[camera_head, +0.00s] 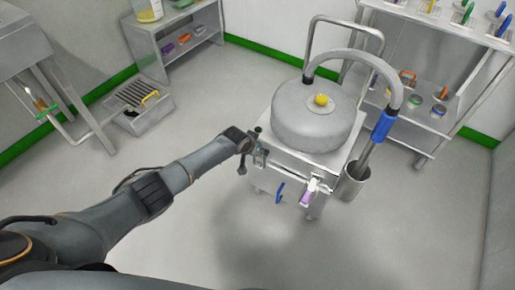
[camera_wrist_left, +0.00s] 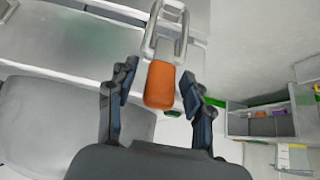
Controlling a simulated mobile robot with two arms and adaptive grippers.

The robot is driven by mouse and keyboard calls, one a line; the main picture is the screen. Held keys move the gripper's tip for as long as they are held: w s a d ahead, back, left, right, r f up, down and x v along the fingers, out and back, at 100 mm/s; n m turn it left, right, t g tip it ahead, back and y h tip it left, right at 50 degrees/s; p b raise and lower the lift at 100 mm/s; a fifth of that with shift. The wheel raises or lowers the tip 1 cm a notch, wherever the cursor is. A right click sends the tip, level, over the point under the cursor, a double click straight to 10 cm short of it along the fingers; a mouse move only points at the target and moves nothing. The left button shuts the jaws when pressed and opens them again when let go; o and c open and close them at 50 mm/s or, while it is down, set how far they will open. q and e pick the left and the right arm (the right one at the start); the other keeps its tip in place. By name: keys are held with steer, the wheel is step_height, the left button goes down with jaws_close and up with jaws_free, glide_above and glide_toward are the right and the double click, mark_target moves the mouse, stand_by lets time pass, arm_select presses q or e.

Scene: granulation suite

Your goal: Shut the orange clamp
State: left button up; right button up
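The orange clamp handle (camera_wrist_left: 160,85) shows in the left wrist view, with a metal loop (camera_wrist_left: 165,30) extending beyond it against pale grey metal. My left gripper (camera_wrist_left: 160,95) is open, with one finger on each side of the orange handle. I see gaps on both sides and cannot tell any contact. In the head view my left gripper (camera_head: 257,153) is at the left front corner of the wheeled cart (camera_head: 310,158). I cannot make out the orange handle there. My right gripper is not in view.
The cart carries a round grey vessel (camera_head: 305,115) with a yellow knob. Floor in front is clear.

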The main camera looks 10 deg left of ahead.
arm_select(q)
steer(key=shift+r, duration=0.1)
steer(key=v, duration=1.2)
stand_by(0.5)
steer(key=s+f+g, duration=0.2)
steer(key=s+f, duration=1.4)
steer(key=f, duration=0.2)
steer(key=s+a+f+g+y, duration=0.1)
steer(key=s+f, duration=0.2)
steer(key=s, duration=0.4)
steer(key=s+a+f+n+g, duration=0.1)
steer(key=s+f, duration=0.2)
steer(key=s, duration=0.4)
steer(key=s+a+f+y, duration=0.1)
steer(key=s+f, duration=0.2)
steer(key=s, duration=0.4)
steer(key=s+a+r+g+p, duration=0.1)
steer(key=s+a+r+p, duration=0.1)
steer(key=s+p, duration=1.3)
steer(key=shift+a+g, duration=0.25)
steer(key=shift+g, duration=0.05)
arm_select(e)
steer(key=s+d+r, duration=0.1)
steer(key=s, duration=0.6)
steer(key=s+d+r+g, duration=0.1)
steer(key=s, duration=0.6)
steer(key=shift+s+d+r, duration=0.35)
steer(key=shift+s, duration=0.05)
